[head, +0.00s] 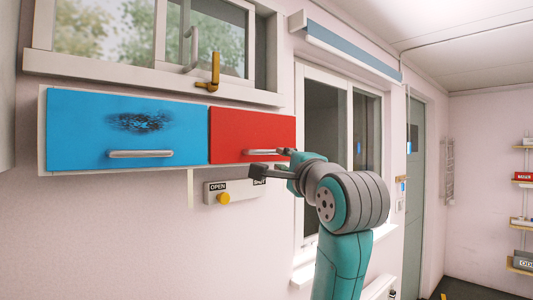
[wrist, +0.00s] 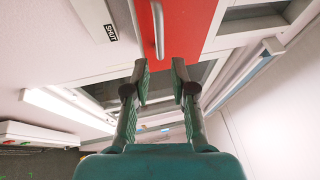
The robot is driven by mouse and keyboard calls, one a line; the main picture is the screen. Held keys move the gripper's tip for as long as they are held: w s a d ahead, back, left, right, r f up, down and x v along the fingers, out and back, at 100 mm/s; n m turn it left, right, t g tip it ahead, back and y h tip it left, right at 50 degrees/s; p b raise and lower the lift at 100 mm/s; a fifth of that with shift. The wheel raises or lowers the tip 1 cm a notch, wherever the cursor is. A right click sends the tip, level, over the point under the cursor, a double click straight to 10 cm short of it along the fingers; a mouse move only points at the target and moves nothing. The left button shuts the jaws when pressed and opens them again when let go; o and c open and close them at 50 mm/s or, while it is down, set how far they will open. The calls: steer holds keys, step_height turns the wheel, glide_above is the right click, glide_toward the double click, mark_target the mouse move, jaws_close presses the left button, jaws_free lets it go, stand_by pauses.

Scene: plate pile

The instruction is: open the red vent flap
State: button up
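The red vent flap (head: 255,130) is on the wall to the right of a blue flap and looks closed. Its silver bar handle (head: 262,152) runs along the flap's lower part; the handle also shows in the wrist view (wrist: 158,30), just beyond the fingertips. My gripper (head: 270,164) is at the flap's lower edge, close to the handle. In the wrist view my gripper (wrist: 160,72) is open, with a clear gap between the fingers and nothing in it. The handle lines up with that gap but is not between the fingers.
The blue flap (head: 75,130) has a dark smudge and its own handle (head: 140,154). Below is an OPEN/SHUT plate (head: 240,189) with a yellow knob (head: 223,198) near OPEN. A window with a brass latch (head: 208,78) is above. A framed window (head: 325,125) is to the right.

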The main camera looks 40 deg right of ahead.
mark_target(269, 152)
steer(key=x, duration=1)
steer(key=shift+w, duration=0.15)
steer(key=shift+c, duration=0.3)
jaws_close()
